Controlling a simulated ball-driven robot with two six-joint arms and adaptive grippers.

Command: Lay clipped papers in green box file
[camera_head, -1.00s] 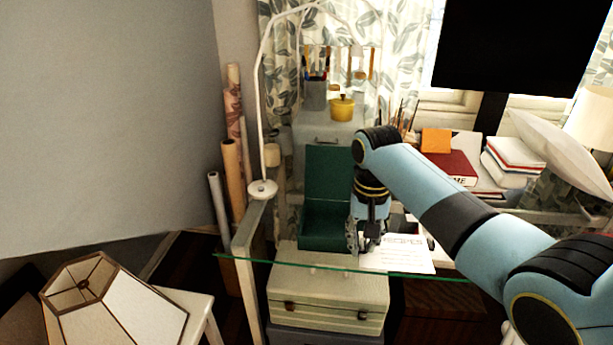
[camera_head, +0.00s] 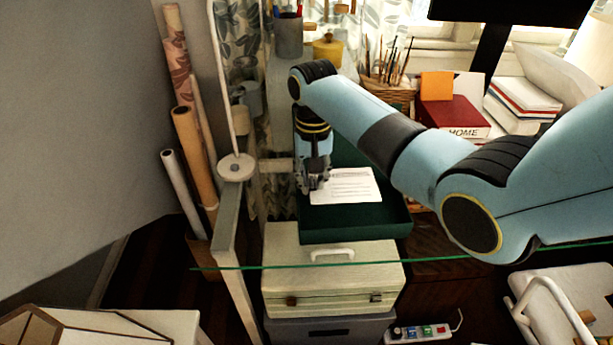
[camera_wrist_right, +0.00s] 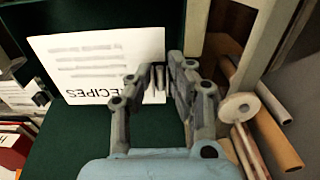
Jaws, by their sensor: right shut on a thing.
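The clipped papers (camera_head: 346,186) are a white sheet with printed lines. In the right wrist view the papers (camera_wrist_right: 95,62) show a heading reading RECIPES and a small dark piece at one edge, possibly the clip. My right gripper (camera_head: 313,187) is shut on the papers' left edge; the right wrist view also shows the gripper (camera_wrist_right: 161,78) at that edge. The green box file (camera_head: 355,224) stands open with its lid raised behind. The papers are over its tray; whether they touch the bottom I cannot tell. My arm hides part of the lid. My left gripper is not in view.
A glass edge (camera_head: 470,256) crosses in front of the box file. A cream case (camera_head: 332,285) shows below it. Paper rolls (camera_head: 190,150) and a white post (camera_head: 235,168) stand left. A brush basket (camera_head: 388,94) and red book (camera_head: 455,118) are behind right.

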